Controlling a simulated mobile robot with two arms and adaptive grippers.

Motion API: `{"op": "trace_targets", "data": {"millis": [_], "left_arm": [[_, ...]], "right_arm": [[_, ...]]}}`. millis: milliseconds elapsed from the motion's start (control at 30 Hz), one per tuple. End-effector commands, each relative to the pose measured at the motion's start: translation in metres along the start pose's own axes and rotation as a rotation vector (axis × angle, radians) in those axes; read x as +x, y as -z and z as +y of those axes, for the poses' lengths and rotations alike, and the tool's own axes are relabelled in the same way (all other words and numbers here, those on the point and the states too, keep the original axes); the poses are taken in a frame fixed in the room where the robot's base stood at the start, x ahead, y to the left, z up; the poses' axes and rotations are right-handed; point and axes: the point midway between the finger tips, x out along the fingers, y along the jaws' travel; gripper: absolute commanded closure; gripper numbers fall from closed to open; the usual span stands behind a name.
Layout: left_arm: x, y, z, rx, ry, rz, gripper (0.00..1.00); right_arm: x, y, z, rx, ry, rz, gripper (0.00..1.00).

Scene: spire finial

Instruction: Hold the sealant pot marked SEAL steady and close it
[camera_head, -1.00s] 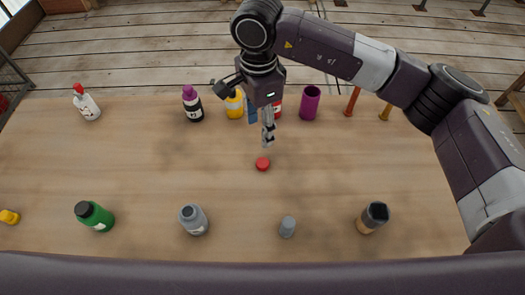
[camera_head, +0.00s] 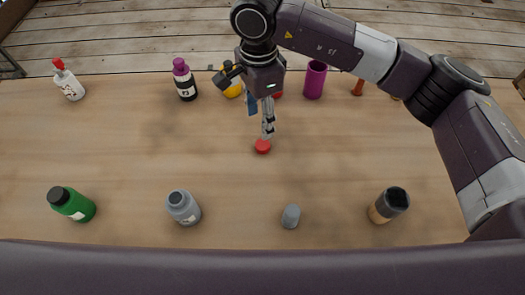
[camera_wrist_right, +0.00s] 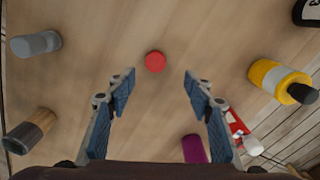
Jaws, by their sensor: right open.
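A small round red cap (camera_head: 262,147) lies on the wooden table, and it also shows in the right wrist view (camera_wrist_right: 155,61). My right gripper (camera_head: 267,133) is just above it, pointing down; in the wrist view its open, empty fingers (camera_wrist_right: 159,77) have the cap just ahead, between their lines. A red and white container (camera_wrist_right: 241,128) is partly hidden behind the right finger in the wrist view, and mostly behind the gripper in the head view. I cannot read SEAL on any container. My left gripper is not in view.
Front row: green bottle (camera_head: 72,204), grey bottle (camera_head: 183,207), small grey piece (camera_head: 290,216), brown-black container (camera_head: 389,204). Back row: white bottle with red top (camera_head: 68,80), black bottle with purple top (camera_head: 184,80), yellow bottle (camera_wrist_right: 276,79), purple cup (camera_head: 314,80). The table's middle left is clear.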

Motion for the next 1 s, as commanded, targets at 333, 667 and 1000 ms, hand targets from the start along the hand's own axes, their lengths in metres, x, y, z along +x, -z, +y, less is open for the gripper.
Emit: {"op": "trace_targets", "data": {"millis": [333, 667, 1000], "left_arm": [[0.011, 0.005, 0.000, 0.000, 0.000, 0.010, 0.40], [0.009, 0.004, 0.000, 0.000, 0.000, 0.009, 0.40], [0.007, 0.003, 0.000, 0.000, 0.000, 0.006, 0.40]], "right_arm": [[0.011, 0.000, 0.000, 0.000, 0.001, 0.000, 0.52], [0.021, 0.000, 0.001, 0.001, -0.003, -0.001, 0.52], [0.038, 0.000, 0.001, 0.000, 0.001, 0.000, 0.52]]}}
